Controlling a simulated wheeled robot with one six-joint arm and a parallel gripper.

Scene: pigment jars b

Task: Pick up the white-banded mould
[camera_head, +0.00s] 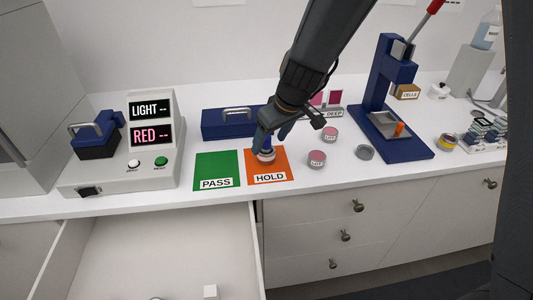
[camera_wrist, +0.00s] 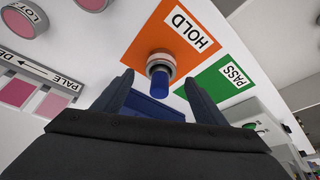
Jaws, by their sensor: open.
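The white-banded mould (camera_head: 266,154) stands on the orange HOLD mat (camera_head: 283,163), with a blue upper part and a pale ring around its base. In the wrist view the mould (camera_wrist: 161,66) shows its blue stem toward me, in line with the gap between my fingers. My gripper (camera_head: 271,138) is open and empty, directly above and around the mould's top in the head view. In the wrist view the two fingers of my gripper (camera_wrist: 158,88) stand apart on either side.
The green PASS mat (camera_head: 216,164) lies to the left, bare. Pink-lidded jars (camera_head: 317,159) and a grey dish (camera_head: 364,152) stand to the right. A blue case (camera_head: 225,122) lies behind. A blue press (camera_head: 392,110) stands farther right. An open drawer (camera_head: 165,245) juts out below.

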